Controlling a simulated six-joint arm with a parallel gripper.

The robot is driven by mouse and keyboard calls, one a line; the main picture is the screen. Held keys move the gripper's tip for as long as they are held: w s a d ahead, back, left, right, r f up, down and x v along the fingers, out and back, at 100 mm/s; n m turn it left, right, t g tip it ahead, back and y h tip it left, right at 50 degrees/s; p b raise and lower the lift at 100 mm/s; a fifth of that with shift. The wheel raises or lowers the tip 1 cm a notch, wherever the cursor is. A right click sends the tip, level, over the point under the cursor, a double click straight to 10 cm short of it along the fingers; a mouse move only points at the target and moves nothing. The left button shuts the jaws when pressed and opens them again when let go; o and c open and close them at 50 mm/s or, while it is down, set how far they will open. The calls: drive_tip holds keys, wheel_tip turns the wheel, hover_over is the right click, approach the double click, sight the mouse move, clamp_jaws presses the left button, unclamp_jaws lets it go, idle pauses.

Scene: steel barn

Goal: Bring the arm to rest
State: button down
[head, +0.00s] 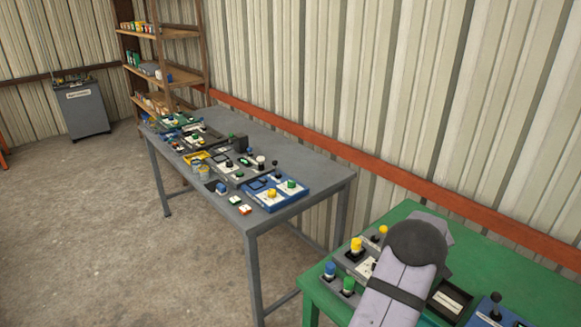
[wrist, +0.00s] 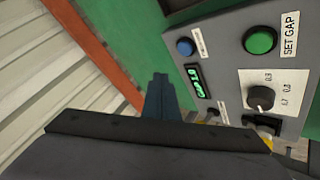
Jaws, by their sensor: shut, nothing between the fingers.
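My gripper (wrist: 162,82) shows in the wrist view as a narrow dark shape with its fingers together and nothing between them. It points over the green table (wrist: 115,25), beside a grey control panel (wrist: 228,75). I cannot tell how far the fingertips are from the panel. The panel has a blue button (wrist: 186,47), a green button (wrist: 260,40) labelled SET GAP, a lit green display (wrist: 195,82) and a black knob (wrist: 261,97) on a white scale. In the head view my arm covers part of the green table (head: 530,268), and the gripper cannot be made out there.
Yellow, blue and green buttons stand left of my arm, and a blue box (head: 496,316) with a black-knobbed lever stands right. A grey table (head: 300,172) with several control boxes is further back. A corrugated wall (head: 400,80) with an orange rail (head: 340,150) runs behind.

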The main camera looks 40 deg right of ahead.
drive_tip(key=w+a+r+n+t+y, duration=0.1)
drive_tip(key=w+a+r+y, duration=0.1)
drive_tip(key=w+a, duration=1.25)
drive_tip(key=w+a+n+y, duration=0.1)
drive_tip(key=w+a, duration=0.2)
drive_tip(key=a, duration=0.5)
drive_tip(key=w+a+n+y, duration=0.1)
drive_tip(key=w+a, duration=0.1)
drive_tip(key=a, duration=0.7)
drive_tip(key=s+a+r+n+y, duration=0.1)
drive_tip(key=a+y, duration=0.2)
drive_tip(key=a, duration=1.4)
drive_tip(key=s+a+n+g+y, duration=0.1)
drive_tip(key=s+a, duration=0.5)
drive_tip(key=a, duration=0.2)
drive_tip(key=s+a+n+g, duration=0.1)
drive_tip(key=s+a, duration=0.5)
drive_tip(key=a, duration=0.3)
drive_tip(key=shift+s+f+n+g+y, duration=0.2)
drive_tip(key=shift+f+n+g+y, duration=0.1)
drive_tip(key=shift+g+y, duration=0.1)
